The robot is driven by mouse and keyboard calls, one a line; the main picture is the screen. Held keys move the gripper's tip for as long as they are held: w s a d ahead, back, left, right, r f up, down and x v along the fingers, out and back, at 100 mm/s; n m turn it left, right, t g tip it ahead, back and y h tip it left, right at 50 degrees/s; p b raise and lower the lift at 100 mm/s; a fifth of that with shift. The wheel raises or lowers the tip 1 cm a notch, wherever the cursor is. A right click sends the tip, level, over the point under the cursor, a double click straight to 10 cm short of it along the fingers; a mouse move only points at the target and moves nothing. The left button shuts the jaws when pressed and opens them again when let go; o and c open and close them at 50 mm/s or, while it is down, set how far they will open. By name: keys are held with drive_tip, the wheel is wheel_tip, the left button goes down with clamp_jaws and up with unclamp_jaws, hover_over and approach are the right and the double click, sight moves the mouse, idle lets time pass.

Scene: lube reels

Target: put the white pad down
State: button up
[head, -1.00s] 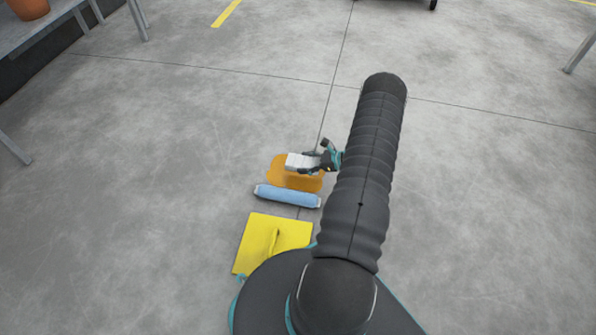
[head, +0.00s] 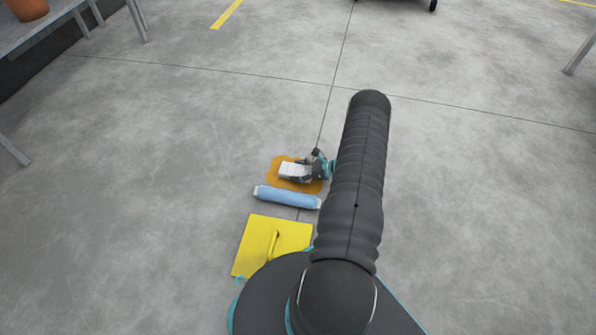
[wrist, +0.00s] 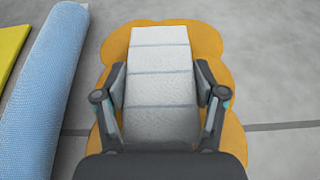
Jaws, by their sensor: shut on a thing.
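The white pad (head: 294,170) is a ribbed block held in my gripper (head: 307,168). In the wrist view the white pad (wrist: 161,70) lies between the two fingers of my gripper (wrist: 162,95), which press on its sides. An orange-brown puddle (head: 313,187) is on the concrete floor below the pad. In the wrist view the puddle (wrist: 208,40) shows all around the pad. Whether the pad touches the floor cannot be told.
A blue roll (head: 287,197) lies just in front of the puddle, beside the pad. A yellow sign (head: 257,250) lies flat nearer my base. An orange pot (head: 27,8) stands on a grey bench (head: 50,28) at upper left.

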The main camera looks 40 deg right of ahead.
drive_tip(key=o, duration=1)
drive_tip(key=shift+f, duration=0.1)
drive_tip(key=shift+o, duration=0.2)
